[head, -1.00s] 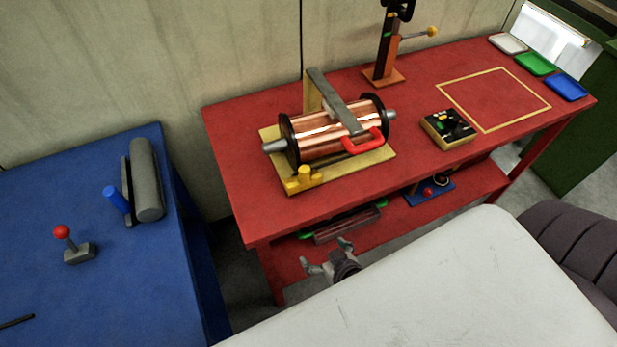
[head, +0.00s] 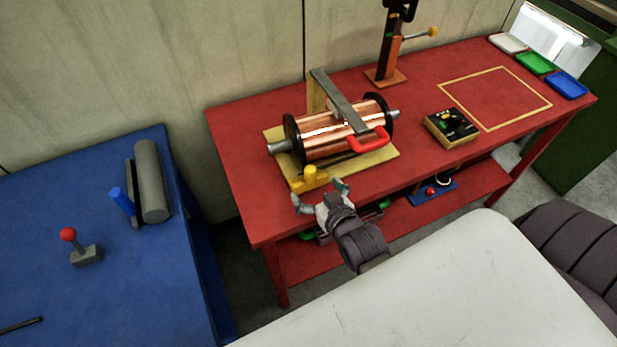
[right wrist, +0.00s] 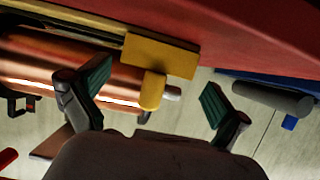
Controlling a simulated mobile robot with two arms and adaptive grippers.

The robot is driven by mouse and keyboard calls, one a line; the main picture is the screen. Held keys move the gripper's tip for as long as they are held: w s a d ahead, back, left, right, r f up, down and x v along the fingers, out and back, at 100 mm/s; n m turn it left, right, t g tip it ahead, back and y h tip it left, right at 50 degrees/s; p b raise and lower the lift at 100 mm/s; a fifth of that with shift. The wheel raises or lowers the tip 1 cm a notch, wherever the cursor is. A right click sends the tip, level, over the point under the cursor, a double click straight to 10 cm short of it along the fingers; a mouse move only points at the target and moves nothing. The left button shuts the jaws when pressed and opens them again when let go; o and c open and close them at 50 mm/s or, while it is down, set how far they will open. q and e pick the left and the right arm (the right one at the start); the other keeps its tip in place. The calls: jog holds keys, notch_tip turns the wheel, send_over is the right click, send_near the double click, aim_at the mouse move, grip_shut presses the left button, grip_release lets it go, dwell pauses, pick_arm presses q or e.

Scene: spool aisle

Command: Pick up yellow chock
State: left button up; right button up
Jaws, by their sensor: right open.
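The yellow chock (head: 312,177) sits at the front left corner of the pale yellow base (head: 385,160) under the copper spool (head: 335,132), on the red table. It has a flat block and a short upright knob. In the right wrist view the chock (right wrist: 160,55) shows ahead, between and beyond the fingertips. My right gripper (head: 321,194) is open and empty, just in front of the chock at the table's front edge; I see no contact. It also shows in the right wrist view (right wrist: 155,90), with its teal pads apart. My left gripper is not in view.
A grey bar with a red handle (head: 368,140) lies over the spool. A black box (head: 450,127) and a clamp stand (head: 387,55) are on the red table (head: 240,150). A blue table (head: 70,200) stands left, across a gap. A lower shelf holds other items.

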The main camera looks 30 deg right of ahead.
aim_at(312, 184)
jog(key=p+x, duration=0.1)
jog(key=x, duration=0.3)
jog(key=shift+w+d+r, duration=0.1)
jog(key=shift+w, duration=0.1)
jog(key=shift+w+f, duration=0.25)
jog(key=shift+w, duration=0.15)
jog(key=shift+s, duration=0.1)
jog(key=c, duration=0.9)
jog(key=shift+r, duration=0.1)
